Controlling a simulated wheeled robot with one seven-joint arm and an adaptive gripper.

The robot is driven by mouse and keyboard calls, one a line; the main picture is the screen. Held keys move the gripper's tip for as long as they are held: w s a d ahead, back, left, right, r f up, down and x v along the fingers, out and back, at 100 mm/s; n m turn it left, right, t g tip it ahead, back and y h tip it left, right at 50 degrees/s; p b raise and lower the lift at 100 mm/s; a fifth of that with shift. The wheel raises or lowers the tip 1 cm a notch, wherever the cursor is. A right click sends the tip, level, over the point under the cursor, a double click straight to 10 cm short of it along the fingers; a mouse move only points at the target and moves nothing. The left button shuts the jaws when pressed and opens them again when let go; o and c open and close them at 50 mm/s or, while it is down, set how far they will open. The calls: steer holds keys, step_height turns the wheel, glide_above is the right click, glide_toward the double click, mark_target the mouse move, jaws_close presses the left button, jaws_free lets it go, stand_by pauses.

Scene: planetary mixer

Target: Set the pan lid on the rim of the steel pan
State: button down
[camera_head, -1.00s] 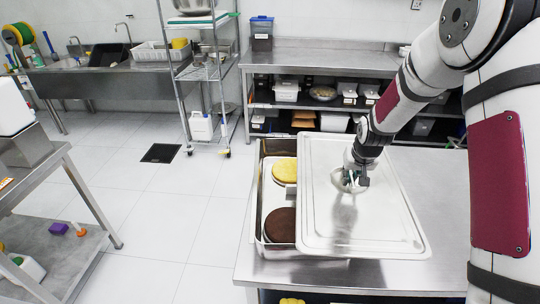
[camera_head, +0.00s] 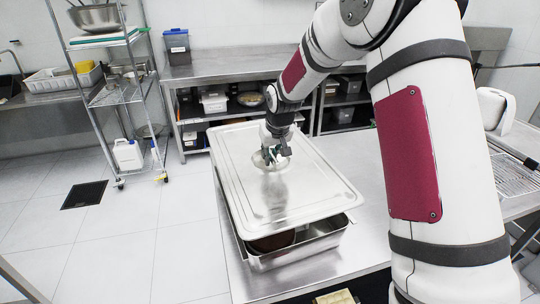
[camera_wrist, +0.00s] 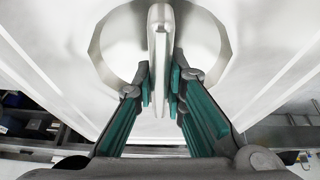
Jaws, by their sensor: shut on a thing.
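The pan lid (camera_head: 290,200) is a flat, pale steel rectangle with a raised handle in its middle. My gripper (camera_head: 271,157) is shut on that handle; in the wrist view the handle (camera_wrist: 160,55) stands upright between the teal-padded fingers (camera_wrist: 160,88). The steel pan (camera_head: 315,245) stands on the steel table below the lid. The lid covers most of it, but the pan's near end sticks out past the lid's near edge. A dark brown round cake (camera_head: 272,241) shows in that gap. I cannot tell whether the lid touches the rim.
The steel table (camera_head: 350,160) is clear to the right of the pan. A wire rack (camera_head: 120,90) and a back counter (camera_head: 205,73) with shelved containers stand beyond. Open floor with a dark drain (camera_head: 85,195) lies to the left. A white appliance (camera_head: 495,108) stands at the right.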

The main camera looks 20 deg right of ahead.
mark_target(271, 166)
steer(key=shift+f+b, duration=0.5)
steer(key=shift+f, duration=1.95)
steer(key=shift+f+b, duration=0.45)
steer(key=shift+f, duration=1.25)
steer(key=c, duration=1.6)
jaws_free()
steer(key=shift+o, duration=0.2)
steer(key=shift+f, duration=0.1)
steer(key=v, duration=1.2)
